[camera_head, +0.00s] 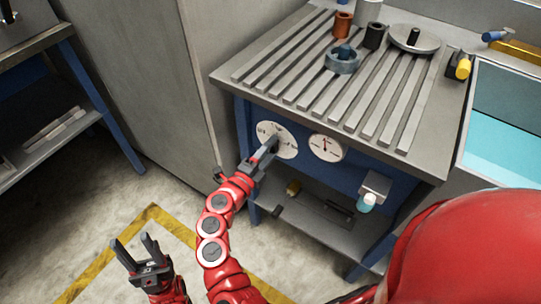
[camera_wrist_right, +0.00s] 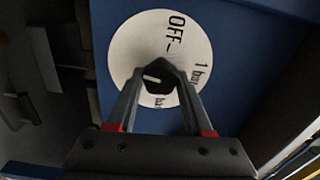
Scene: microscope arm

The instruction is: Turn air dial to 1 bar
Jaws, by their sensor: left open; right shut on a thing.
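The air dial is a round white plate (camera_head: 288,136) on the blue front panel under the slatted bench. It fills the middle of the right wrist view (camera_wrist_right: 135,40), with "OFF" at the top, "1 bar" at the right and another label partly hidden below. Its black knob (camera_wrist_right: 158,84) has a short white line lying roughly sideways, not on "OFF". My right gripper (camera_head: 272,147) reaches the dial, its two fingers (camera_wrist_right: 160,85) closed on the knob's sides. My left gripper (camera_head: 139,248) is open and empty, low at the left over the floor.
A white gauge with a red needle (camera_head: 325,147) sits right of the dial. The bench top (camera_head: 300,85) carries several small parts. A lower shelf (camera_head: 315,222) lies beneath the panel. A grey cabinet (camera_head: 150,75) stands close on the left.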

